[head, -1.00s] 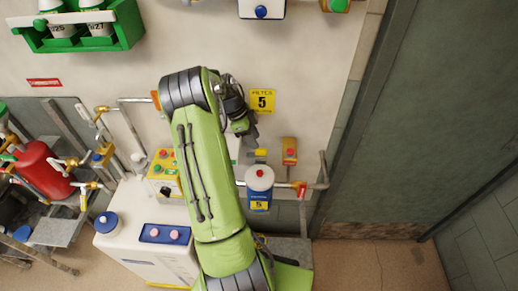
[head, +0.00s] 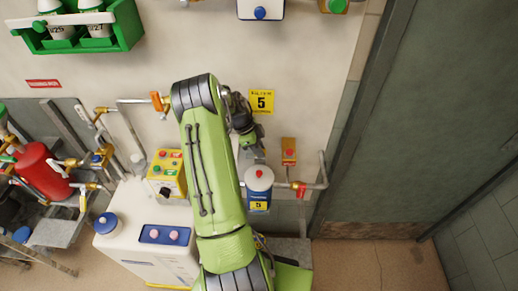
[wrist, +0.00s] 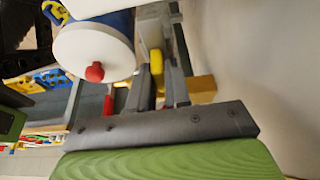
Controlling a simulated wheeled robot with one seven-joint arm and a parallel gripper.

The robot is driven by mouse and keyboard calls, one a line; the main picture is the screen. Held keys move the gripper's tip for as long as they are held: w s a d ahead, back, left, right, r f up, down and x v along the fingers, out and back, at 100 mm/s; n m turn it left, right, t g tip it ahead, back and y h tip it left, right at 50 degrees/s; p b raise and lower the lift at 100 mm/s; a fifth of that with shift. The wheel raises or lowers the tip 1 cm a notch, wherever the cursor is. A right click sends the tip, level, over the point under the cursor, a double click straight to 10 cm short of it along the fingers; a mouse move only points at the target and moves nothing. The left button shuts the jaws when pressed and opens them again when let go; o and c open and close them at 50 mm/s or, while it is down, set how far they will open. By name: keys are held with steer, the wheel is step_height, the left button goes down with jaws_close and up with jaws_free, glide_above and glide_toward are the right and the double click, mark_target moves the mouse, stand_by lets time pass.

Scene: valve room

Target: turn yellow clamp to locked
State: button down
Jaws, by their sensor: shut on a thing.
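The yellow clamp (wrist: 156,62) shows in the wrist view as a rounded yellow piece between the two grey fingers of my gripper (wrist: 160,80). The fingers are shut on it. In the head view my gripper (head: 254,149) is at the wall below the yellow "5" sign and covers the clamp. Whether the clamp stands at its locked mark cannot be made out.
A white canister with a red cap (head: 259,179) stands close below my gripper; it also shows at the upper left of the wrist view (wrist: 92,52). An orange box with a red button (head: 289,152) is just right. A pipe with a red valve (head: 300,188) runs below.

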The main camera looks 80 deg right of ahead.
steer(key=shift+b, duration=0.35)
steer(key=n+h+b, duration=0.1)
steer(key=n+b, duration=0.2)
steer(key=shift+f, duration=0.2)
steer(key=n+t+h+b, duration=0.1)
steer(key=n+b, duration=0.4)
steer(key=shift+s+a+t+h, duration=0.1)
steer(key=shift+t+h, duration=0.3)
steer(key=n+b, duration=0.1)
steer(key=n, duration=0.1)
steer(key=n+t+b, duration=0.1)
steer(key=n+b, duration=0.1)
steer(key=n, duration=0.1)
steer(key=shift+s+r+t+h, duration=0.1)
steer(key=shift+t+h, duration=0.2)
steer(key=n+t+b, duration=0.2)
steer(key=n, duration=0.2)
steer(key=shift+r+n, duration=0.1)
steer(key=shift+n, duration=0.3)
steer(key=c, duration=1.2)
jaws_free()
steer(key=shift+o, duration=0.2)
